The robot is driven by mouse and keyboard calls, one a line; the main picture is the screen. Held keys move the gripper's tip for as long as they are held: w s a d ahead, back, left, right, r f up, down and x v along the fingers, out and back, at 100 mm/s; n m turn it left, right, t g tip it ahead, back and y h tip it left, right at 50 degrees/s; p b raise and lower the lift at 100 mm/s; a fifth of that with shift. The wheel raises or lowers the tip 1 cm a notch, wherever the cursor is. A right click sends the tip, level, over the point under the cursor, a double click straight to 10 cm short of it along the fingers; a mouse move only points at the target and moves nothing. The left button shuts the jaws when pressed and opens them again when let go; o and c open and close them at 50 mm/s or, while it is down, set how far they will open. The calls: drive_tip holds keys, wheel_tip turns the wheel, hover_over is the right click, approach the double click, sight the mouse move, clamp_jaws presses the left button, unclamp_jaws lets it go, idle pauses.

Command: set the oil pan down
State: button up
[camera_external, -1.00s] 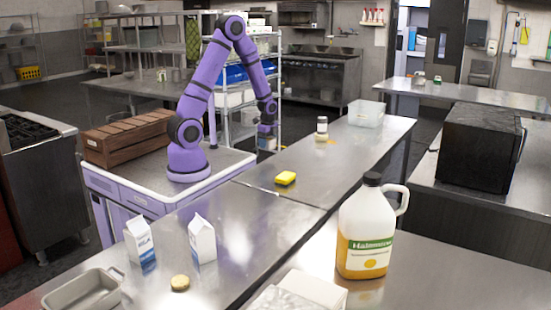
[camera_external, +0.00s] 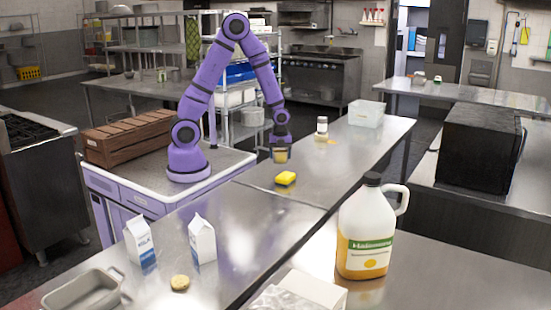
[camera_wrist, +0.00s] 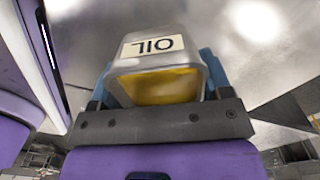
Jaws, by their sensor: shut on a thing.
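The oil pan (camera_wrist: 160,72) is a small clear container with yellow oil in it and a label reading "OIL". My gripper (camera_external: 281,155) is shut on it, with one finger on each side in the wrist view (camera_wrist: 155,95). In the external view the small yellowish oil pan (camera_external: 280,157) hangs in the gripper near the far-left edge of the steel counter (camera_external: 345,165). I cannot tell whether the pan touches the counter.
A small jar (camera_external: 322,127) and a clear bin (camera_external: 365,113) stand farther back right. Milk cartons (camera_external: 202,240) and a large jug (camera_external: 367,230) stand nearer. Bare counter lies right of the sponge.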

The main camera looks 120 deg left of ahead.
drive_tip(key=w+d+m, duration=0.2)
drive_tip(key=d, duration=0.1)
drive_tip(key=w+d+m, duration=0.2)
drive_tip(key=w+d, duration=0.1)
drive_tip(key=d, duration=0.1)
drive_tip(key=w+d+m, duration=0.2)
drive_tip(key=d, duration=0.1)
drive_tip(key=shift+w+d+m, duration=0.15)
drive_tip(key=shift+w+m, duration=0.25)
drive_tip(key=shift+w+d, duration=0.15)
drive_tip(key=shift+w, duration=0.1)
hover_over(319, 192)
drive_tip(key=shift+s+f, duration=0.2)
drive_tip(key=shift+f, duration=0.5)
drive_tip(key=shift+w, duration=0.15)
drive_tip(key=shift+f, duration=1.75)
drive_tip(key=shift+f, duration=0.1)
drive_tip(key=o, duration=1.1)
